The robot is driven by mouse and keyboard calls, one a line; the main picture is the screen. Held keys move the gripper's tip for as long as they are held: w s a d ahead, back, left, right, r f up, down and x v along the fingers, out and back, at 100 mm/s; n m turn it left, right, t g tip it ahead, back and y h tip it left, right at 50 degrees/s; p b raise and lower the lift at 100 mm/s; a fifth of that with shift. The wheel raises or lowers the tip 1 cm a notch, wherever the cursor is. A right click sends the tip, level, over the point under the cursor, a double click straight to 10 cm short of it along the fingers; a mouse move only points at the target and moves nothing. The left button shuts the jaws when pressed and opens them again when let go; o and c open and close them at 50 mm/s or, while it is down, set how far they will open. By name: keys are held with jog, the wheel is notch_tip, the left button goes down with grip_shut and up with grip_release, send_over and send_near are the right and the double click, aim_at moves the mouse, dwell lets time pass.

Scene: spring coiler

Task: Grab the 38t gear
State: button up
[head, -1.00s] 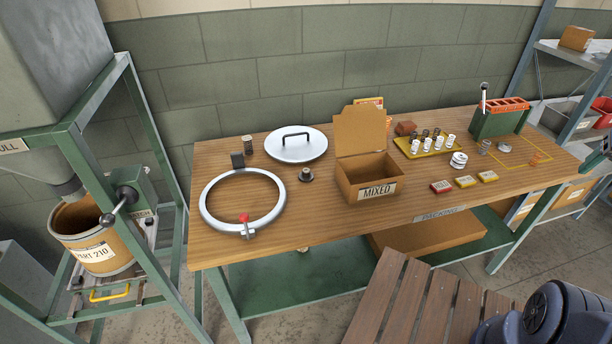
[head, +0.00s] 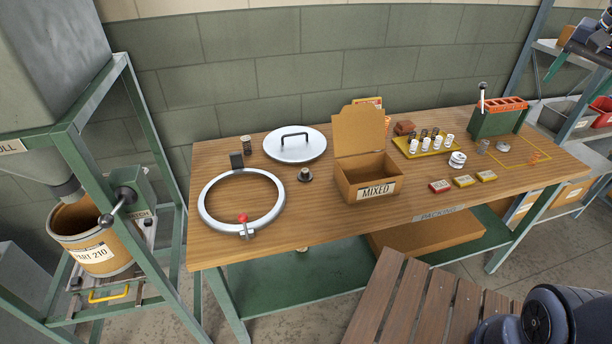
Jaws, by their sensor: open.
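I cannot make out a gear marked 38t anywhere in the head view. My gripper (head: 577,62) is at the upper right edge, in front of the shelf rack, partly cut off by the frame. Its greenish fingers are spread apart and nothing shows between them. It covers part of the upper shelf, so what lies behind it is hidden.
A wooden bench (head: 320,226) holds a ring clamp (head: 205,213), a lid (head: 296,154), an open MIXED box (head: 352,191), small cartons, a yellow tray of springs (head: 412,152) and a green-orange rack (head: 490,123). A drum (head: 75,232) stands left. A slatted wooden surface (head: 405,305) is in front.

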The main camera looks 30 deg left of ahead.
jog(key=w+a+r+m+g, duration=0.1)
jog(key=w+a, duration=0.2)
jog(key=a, duration=0.3)
jog(key=w+a+r+m, duration=0.1)
jog(key=w+a, duration=0.2)
jog(key=a, duration=0.4)
jog(key=m+g+h, duration=0.1)
jog(key=m+g, duration=0.1)
jog(key=m, duration=0.5)
send_over(304, 170)
notch_tip(304, 170, down, 35)
jog(key=f, duration=0.5)
jog(key=shift+s+d+f, duration=0.15)
jog(key=shift+d+f, duration=0.25)
jog(key=shift+w+a+f, duration=0.1)
jog(key=shift+a+f, duration=0.1)
jog(key=shift+f, duration=1.2)
jog(key=shift+w+a+f, duration=0.1)
jog(key=shift+a+f, duration=0.05)
jog(key=shift+f, duration=1.25)
jog(key=shift+c, duration=0.3)
